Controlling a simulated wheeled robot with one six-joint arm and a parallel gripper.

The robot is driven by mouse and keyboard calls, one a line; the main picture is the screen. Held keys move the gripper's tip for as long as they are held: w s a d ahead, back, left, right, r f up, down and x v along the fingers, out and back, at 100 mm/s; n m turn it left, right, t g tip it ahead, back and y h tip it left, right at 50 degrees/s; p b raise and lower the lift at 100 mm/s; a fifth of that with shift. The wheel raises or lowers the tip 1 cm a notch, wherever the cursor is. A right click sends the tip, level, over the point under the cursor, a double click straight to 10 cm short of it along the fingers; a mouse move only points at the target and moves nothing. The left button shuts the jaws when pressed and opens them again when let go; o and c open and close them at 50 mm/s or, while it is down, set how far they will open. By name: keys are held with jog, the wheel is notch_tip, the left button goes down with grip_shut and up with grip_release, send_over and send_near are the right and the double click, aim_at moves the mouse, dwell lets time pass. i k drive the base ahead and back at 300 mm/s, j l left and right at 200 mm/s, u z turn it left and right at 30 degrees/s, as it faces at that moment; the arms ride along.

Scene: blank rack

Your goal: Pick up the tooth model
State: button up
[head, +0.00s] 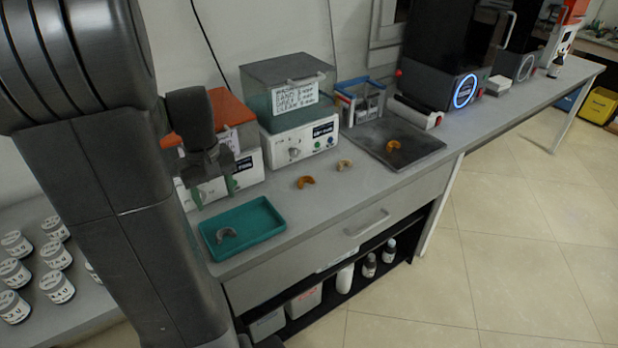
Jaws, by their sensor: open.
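Several arch-shaped tooth models are in the head view. A grey one (226,235) lies in the teal tray (268,234) at the front left of the counter. An orange-brown one (305,182) and a beige one (344,165) lie on the bare counter to the right of that tray. Another orange one (393,145) lies on a dark flat tray (425,149) farther right. My gripper (213,182) is open with nothing seen between its fingers. It is above and behind the teal tray, in front of the orange-lidded machine, apart from every model.
A labelled machine with a clear lid (300,136), an orange-lidded machine (247,168) and a blue-edged bin (360,101) stand along the wall. Black machines (435,80) are farther right. Labelled jars (57,286) are at left. The counter's front strip is mostly clear.

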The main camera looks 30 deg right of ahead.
aim_at(306, 179)
jog(key=l+u, duration=0.2)
jog(key=l, duration=0.5)
jog(key=l+u, duration=0.2)
jog(key=l, duration=0.5)
jog(key=k+l+u, duration=0.2)
jog(key=l, duration=0.5)
jog(key=i, duration=0.1)
